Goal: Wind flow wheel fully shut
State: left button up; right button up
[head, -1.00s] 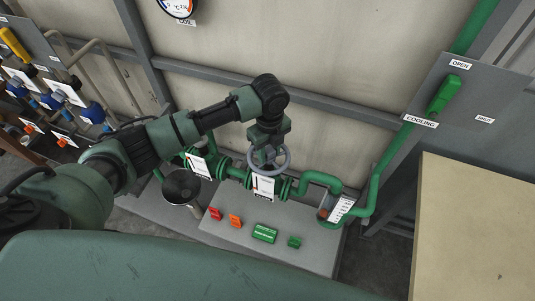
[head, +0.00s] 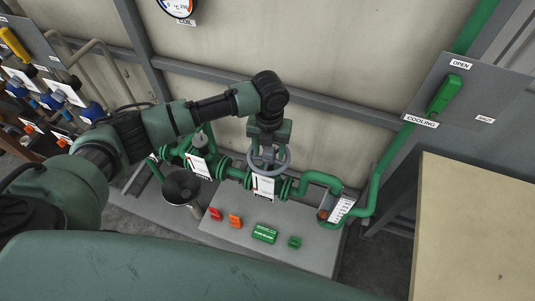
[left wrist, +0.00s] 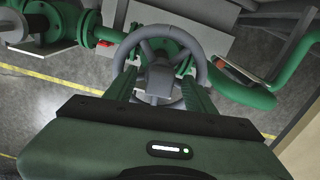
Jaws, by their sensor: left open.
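The flow wheel is a grey handwheel (head: 284,159) on the green pipe valve near the centre of the head view. The wheel (left wrist: 203,66) also shows from above in the left wrist view, with its hub and spokes in the middle. My left gripper (head: 268,150) is over the wheel, pointing down. In the left wrist view its two green fingers (left wrist: 160,85) stand apart, one on each side of the hub. Whether they touch the wheel cannot be told. A white label plate (head: 263,188) hangs just below the wheel. My right gripper is not in view.
Green pipe (head: 320,179) runs right to the cooling lever (head: 443,95) on a grey panel. A dark funnel (head: 181,186) is at left. A beige board (head: 475,230) stands at right.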

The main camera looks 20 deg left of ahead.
pick_arm(q)
notch_tip(320, 180, up, 8)
jog(key=shift+r, duration=0.2)
dwell(0.3)
dwell(0.4)
